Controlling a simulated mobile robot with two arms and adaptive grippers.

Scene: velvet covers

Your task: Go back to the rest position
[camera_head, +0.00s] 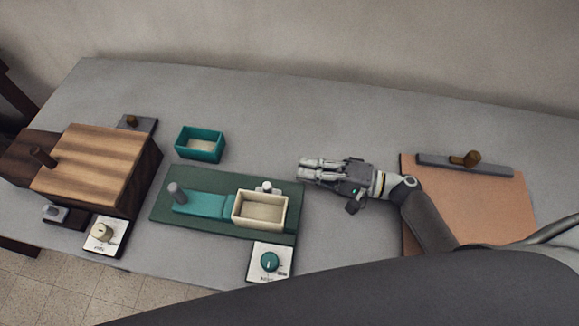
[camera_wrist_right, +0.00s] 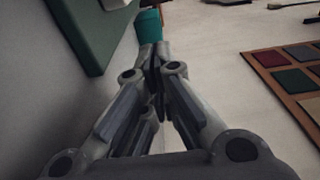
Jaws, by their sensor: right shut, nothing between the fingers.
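My right gripper (camera_head: 304,170) is shut and empty in the head view. It is over the grey table, just right of the green board's upper right corner, with its fingers pointing left. In the right wrist view the fingers (camera_wrist_right: 155,60) meet with nothing between them. My right arm comes in from the lower right, across the tan board's left part. My left gripper is not in view.
The green board (camera_head: 165,212) carries a cream box (camera_head: 260,222). A teal box (camera_head: 200,155) stands behind it. A striped wooden box (camera_head: 95,165) is at left. A tan board (camera_head: 480,215) with a clip bar lies at right. The table's back (camera_head: 330,115) is clear.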

